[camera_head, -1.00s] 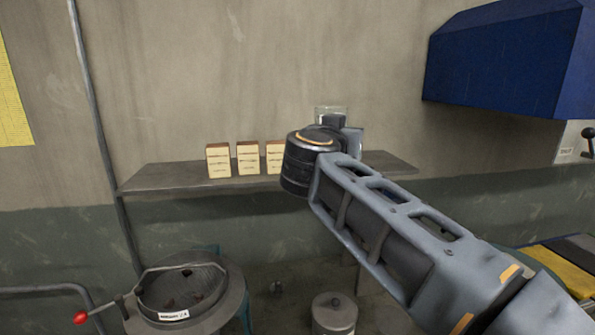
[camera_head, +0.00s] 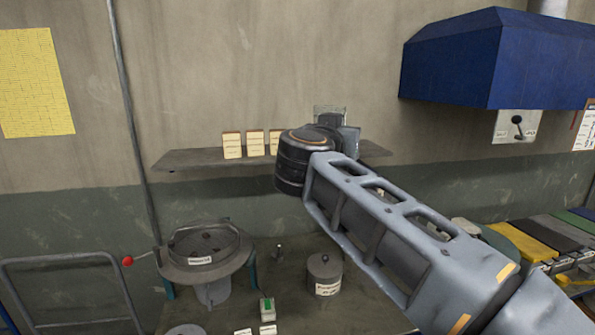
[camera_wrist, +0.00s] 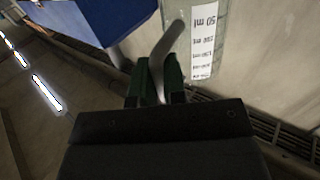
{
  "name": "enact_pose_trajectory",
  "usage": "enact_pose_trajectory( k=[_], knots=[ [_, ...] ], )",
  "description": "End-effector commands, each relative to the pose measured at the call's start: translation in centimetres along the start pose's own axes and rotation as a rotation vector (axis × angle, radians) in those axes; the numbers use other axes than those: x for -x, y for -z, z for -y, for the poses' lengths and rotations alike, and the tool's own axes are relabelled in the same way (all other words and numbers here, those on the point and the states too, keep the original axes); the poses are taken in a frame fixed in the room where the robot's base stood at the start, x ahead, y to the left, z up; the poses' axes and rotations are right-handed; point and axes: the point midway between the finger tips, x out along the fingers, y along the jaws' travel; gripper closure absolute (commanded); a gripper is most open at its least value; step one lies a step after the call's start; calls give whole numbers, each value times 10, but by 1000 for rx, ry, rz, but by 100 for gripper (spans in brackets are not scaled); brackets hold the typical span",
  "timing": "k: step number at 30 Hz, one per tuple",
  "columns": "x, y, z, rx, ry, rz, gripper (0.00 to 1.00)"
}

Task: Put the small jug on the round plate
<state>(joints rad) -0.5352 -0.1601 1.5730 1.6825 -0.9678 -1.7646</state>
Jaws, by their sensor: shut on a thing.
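The small jug (camera_head: 330,115) is clear, with only its upper part showing above my wrist in the head view. In the wrist view, the jug (camera_wrist: 204,40) has a white ml scale on its side and a grey handle (camera_wrist: 166,42). My gripper (camera_wrist: 158,75) is shut on this handle between its green fingers. In the head view, my arm hides the fingers and the jug's lower part. I cannot tell for sure which thing is the round plate. A round metal fixture (camera_head: 206,274) stands at lower left, and a pale round thing (camera_head: 185,330) is cut off at the bottom edge.
A wall shelf (camera_head: 190,160) holds cream boxes (camera_head: 232,146) behind my arm. A lidded pot (camera_head: 325,273), a small green-and-white box (camera_head: 267,308) and a metal peg (camera_head: 279,254) stand on the bench (camera_head: 365,310). A blue hood (camera_head: 450,65) is at upper right, and a rail (camera_head: 75,257) at left.

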Motion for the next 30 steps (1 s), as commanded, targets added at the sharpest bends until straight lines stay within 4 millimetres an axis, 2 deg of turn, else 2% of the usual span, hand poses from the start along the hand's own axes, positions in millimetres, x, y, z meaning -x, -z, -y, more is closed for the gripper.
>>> enact_pose_trajectory(
  k=[5,9,14,17,20,24,30],
  knots=[
    [-2,0,-19,1,-114,-1,100],
    [-14,-29,-16,5,-182,1,100],
    [-29,-66,-6,6,-179,1,100],
    [-39,-95,2,6,-148,2,100],
    [-49,-132,11,9,-86,3,100],
    [-61,-201,23,15,52,10,100],
    [-68,-286,28,14,229,11,100]
  ],
)
